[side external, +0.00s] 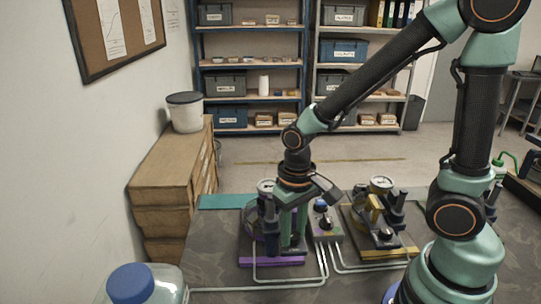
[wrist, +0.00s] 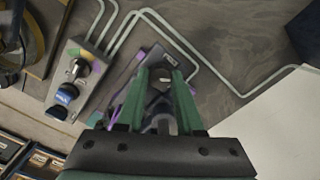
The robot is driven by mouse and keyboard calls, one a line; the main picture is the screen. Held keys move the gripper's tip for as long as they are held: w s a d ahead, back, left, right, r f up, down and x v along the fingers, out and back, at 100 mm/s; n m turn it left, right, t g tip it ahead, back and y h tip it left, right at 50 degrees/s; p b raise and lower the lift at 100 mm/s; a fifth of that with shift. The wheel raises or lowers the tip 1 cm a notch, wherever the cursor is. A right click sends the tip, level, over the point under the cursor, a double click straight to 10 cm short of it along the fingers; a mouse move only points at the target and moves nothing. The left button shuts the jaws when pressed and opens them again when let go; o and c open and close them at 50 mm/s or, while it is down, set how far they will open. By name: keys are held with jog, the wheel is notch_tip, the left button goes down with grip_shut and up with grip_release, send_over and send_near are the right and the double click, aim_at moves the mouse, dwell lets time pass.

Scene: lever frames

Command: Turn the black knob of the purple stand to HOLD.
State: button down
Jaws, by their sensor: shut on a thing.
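The purple stand (side external: 272,262) is on the dark bench in the side external view, with a gauge at its top, partly behind my arm. Purple edges of it also show in the wrist view (wrist: 124,78), left of my fingers. My gripper (side external: 293,243) points down at the stand. In the wrist view, its two green fingers (wrist: 160,80) are closed on the dark knob (wrist: 161,88) of the stand, which shows between them. The fingers hide most of the knob. No HOLD mark can be read, and the way the knob points cannot be told.
Just right of the purple stand is a small grey box (side external: 326,231) with a blue knob. A yellow stand (side external: 388,254) with its own gauge and black knob is beyond it. Pale tubes (side external: 290,281) run along the bench front. A blue-capped bottle (side external: 130,283) is at front left.

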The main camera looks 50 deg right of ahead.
aim_at(294, 235)
jog(key=shift+m, duration=1.8)
jog(key=c, duration=0.8)
grip_release()
jog(key=shift+c, duration=0.2)
notch_tip(294, 235, up, 12)
jog(key=shift+r, duration=0.1)
jog(key=shift+d+r+n+t, duration=0.55)
jog(key=shift+d+n+t, duration=0.3)
jog(key=shift+n+t, duration=0.1)
jog(key=shift+d+r+n+t, duration=0.5)
jog(key=shift+d+n+t, duration=0.3)
jog(key=shift+n+t, duration=0.15)
jog(key=shift+d+r+n+t, duration=0.55)
jog(key=shift+d+n+t, duration=0.35)
jog(key=shift+n, duration=0.1)
